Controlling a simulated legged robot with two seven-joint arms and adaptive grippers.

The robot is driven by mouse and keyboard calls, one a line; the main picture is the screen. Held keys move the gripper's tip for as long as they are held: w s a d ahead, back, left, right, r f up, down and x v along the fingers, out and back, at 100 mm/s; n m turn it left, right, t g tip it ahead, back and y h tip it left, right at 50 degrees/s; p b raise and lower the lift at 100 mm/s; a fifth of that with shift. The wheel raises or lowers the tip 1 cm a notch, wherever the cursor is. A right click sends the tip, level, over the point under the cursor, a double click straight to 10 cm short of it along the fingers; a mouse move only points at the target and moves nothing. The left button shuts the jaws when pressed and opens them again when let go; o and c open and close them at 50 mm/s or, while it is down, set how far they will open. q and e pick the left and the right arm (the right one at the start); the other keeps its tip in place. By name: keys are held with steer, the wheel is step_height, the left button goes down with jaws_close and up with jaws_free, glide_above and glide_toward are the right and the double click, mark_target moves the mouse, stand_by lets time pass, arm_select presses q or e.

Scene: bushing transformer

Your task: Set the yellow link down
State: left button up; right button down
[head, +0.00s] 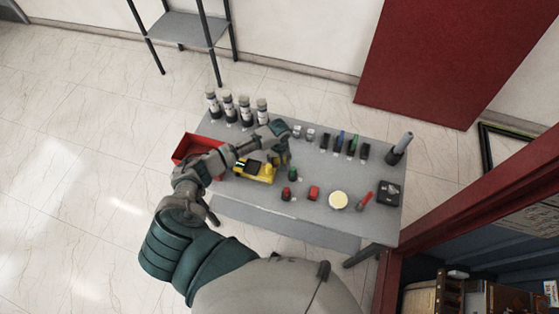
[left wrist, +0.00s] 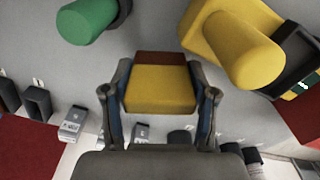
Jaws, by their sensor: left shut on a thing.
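My left gripper (head: 282,153) is over the middle of the grey table (head: 325,177), its arm reaching in from the left. In the left wrist view the gripper (left wrist: 160,80) is shut on the yellow link (left wrist: 160,92), a yellow block with a dark red far end, held between the two fingers. In the head view the link is mostly hidden by the gripper and hard to make out. I cannot tell whether it touches the table. My right gripper is not in view.
A yellow device (head: 262,177) with a black part lies just left of the gripper. A green-topped piece (head: 292,174) is close on the right. Several grey-and-black bottles (head: 245,110) stand behind, and a red bin (head: 181,152) is at the left. Red pieces (head: 313,193) lie in front.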

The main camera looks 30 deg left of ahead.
arm_select(q)
steer(key=shift+a+f, duration=0.1)
steer(key=shift+f, duration=0.35)
steer(key=shift+a, duration=0.25)
steer(key=o, duration=1.3)
steer(key=shift+a+f, duration=0.1)
steer(key=shift+a, duration=0.05)
steer(key=shift+o, duration=0.2)
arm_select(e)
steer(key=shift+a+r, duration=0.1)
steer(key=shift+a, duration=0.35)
arm_select(q)
steer(key=shift+d, duration=0.25)
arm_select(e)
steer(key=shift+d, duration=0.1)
arm_select(q)
steer(key=shift+d+r, duration=0.1)
steer(key=shift+r, duration=0.4)
steer(key=r, duration=1)
steer(key=shift+a+r, duration=0.25)
steer(key=shift+d+r, duration=0.2)
steer(key=shift+r, duration=0.15)
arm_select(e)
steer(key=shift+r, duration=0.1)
